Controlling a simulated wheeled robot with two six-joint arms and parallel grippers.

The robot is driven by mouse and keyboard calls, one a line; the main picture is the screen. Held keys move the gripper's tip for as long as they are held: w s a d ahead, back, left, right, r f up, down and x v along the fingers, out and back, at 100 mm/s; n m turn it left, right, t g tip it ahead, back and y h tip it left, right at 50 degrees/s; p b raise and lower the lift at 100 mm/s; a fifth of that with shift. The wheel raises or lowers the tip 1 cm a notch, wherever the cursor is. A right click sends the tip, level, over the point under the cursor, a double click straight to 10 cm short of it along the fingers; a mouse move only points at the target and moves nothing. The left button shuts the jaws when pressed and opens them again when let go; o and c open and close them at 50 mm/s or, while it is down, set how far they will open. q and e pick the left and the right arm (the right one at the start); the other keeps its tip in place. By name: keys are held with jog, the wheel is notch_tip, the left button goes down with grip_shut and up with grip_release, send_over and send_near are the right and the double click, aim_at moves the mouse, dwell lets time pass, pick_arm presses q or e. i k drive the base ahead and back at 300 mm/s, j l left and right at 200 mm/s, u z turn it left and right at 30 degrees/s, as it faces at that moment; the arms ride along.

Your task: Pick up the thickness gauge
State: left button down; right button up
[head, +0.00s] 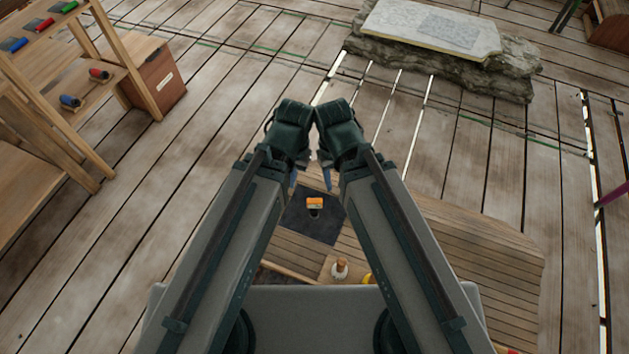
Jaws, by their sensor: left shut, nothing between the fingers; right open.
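A small orange block-like object with a dark lower part (314,203) sits on a dark mat (318,228) between my two forearms. It may be the thickness gauge, but it is too small to be sure. My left gripper (293,179) is shut and empty, beyond the orange object and slightly left of it. My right gripper (326,178) is open and empty, beyond it and slightly right. Both grippers are small in view and partly hidden by my wrists. Neither seems to touch the orange object.
A slatted wooden surface (480,250) lies around the mat. A small white-and-brown item (340,267) stands nearer me. A wooden rack (110,50) with coloured cylinders and a brown box (158,85) stand at left. A stone slab (430,28) lies ahead. Plank floor is clear between.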

aim_at(313, 203)
jog(key=k+j+z, duration=0.1)
jog(key=k, duration=0.4)
jog(key=k+j, duration=0.25)
jog(key=k, duration=0.25)
jog(key=k+j+z, duration=0.15)
jog(key=k, duration=0.35)
